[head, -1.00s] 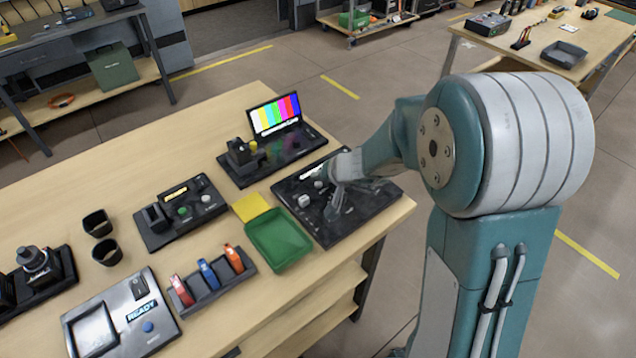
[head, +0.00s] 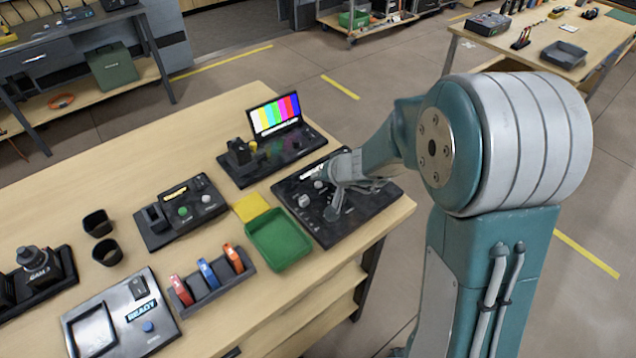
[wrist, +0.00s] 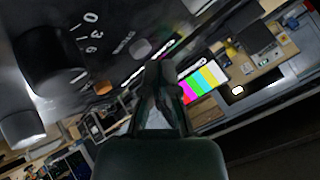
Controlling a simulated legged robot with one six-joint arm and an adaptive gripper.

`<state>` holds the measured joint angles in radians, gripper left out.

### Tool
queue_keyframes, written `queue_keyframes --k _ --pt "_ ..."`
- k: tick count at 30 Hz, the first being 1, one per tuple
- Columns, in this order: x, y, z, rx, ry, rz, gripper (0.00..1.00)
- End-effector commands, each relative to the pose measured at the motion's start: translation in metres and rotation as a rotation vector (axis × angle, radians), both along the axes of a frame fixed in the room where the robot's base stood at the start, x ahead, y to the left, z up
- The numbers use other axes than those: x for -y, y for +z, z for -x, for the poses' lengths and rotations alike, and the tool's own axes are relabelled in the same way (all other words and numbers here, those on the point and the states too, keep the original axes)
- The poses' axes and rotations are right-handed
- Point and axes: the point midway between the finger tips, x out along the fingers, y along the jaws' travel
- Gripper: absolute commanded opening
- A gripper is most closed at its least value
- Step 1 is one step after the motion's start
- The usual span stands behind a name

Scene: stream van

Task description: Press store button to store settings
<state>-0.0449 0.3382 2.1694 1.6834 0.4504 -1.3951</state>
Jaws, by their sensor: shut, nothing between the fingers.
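A black control panel (head: 366,222) lies at the right end of the wooden table in the head view, with small light knobs and a lit display strip at its far left. My gripper (head: 333,213) is shut and empty, low over the panel's middle. In the wrist view, the shut fingertips (wrist: 160,68) are beside the panel face (wrist: 190,18). That face shows a large dark knob (wrist: 42,68) with white numerals, a small orange mark (wrist: 103,88) and a rounded grey button (wrist: 140,47) beside a blurred label. I cannot read which control is the store button, or tell if the fingertips touch anything.
A green tray (head: 279,244) and yellow pad (head: 251,208) lie left of the panel. A color-bar screen (head: 275,115) stands behind it. A rack of colored handles (head: 211,279), a black box with a green button (head: 184,212) and a READY panel (head: 120,312) are further left.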

Motion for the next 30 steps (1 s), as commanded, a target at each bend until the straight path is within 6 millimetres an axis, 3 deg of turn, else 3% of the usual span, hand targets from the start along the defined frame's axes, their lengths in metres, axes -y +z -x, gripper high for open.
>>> queue_keyframes --k 30 --pt "0.0005 -0.0101 0.0009 -0.001 0.001 0.0 0.0"
